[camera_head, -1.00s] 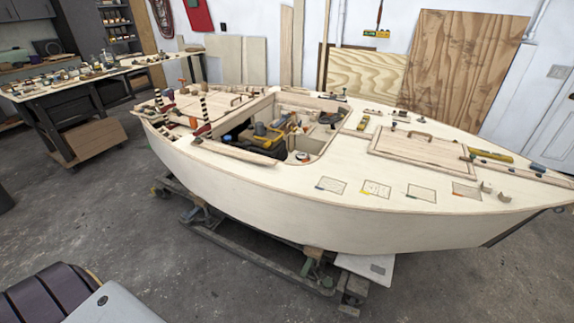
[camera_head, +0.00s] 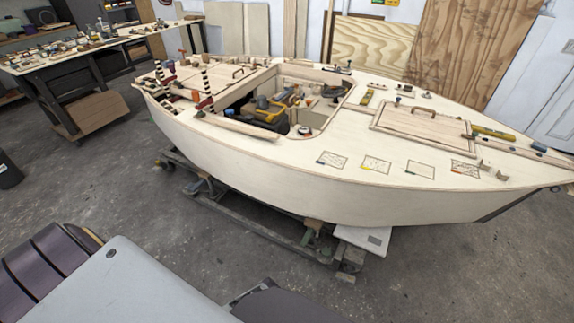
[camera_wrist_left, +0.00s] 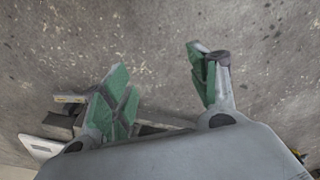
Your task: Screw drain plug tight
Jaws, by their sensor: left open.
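The plywood hull (camera_head: 300,185) stands on a low wheeled cradle (camera_head: 260,232) in the head view. I cannot make out the drain plug in either view. My left gripper (camera_wrist_left: 165,90) shows in the left wrist view with its two green-padded fingers wide apart. It is open and empty above the concrete floor. My right gripper is in neither view.
Tools lie in the hull's open cockpit (camera_head: 320,118) and along its deck. A cluttered workbench (camera_head: 90,62) stands at the back left. A white panel (camera_head: 364,238) sits low beside the cradle. The floor (camera_head: 110,190) left of the hull is clear.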

